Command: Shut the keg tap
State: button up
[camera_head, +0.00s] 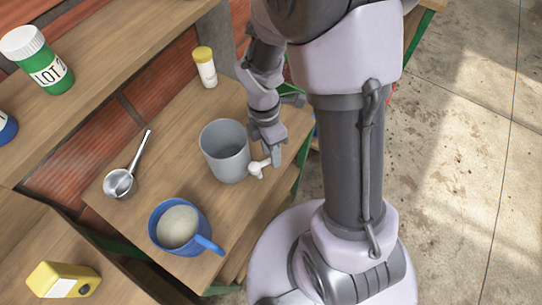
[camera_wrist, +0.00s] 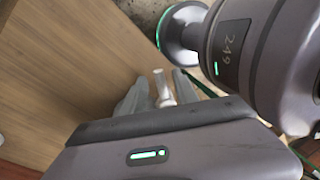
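The keg (camera_head: 223,155) is a grey, open-topped round vessel standing upright on the wooden shelf in the head view. Its white tap (camera_head: 257,168) sticks out from its right side, low down. My gripper (camera_head: 275,157) is right beside the tap, pointing down, with the near finger partly hiding it. In the wrist view, the white tap piece (camera_wrist: 163,88) shows between the two grey fingers of my gripper (camera_wrist: 160,90). The fingers stand apart with the tap between them. I cannot make out firm contact on both sides.
A blue mug (camera_head: 160,228) with pale contents stands in front of the keg. A metal scoop (camera_head: 120,183) lies left, and a yellow-capped bottle (camera_head: 205,70) stands behind. A LOT 2 jar (camera_head: 47,75) is on the upper shelf. A yellow device (camera_head: 62,280) sits lower left.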

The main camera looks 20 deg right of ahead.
jog(key=shift+f, duration=0.15)
grip_shut()
dwell(1.4)
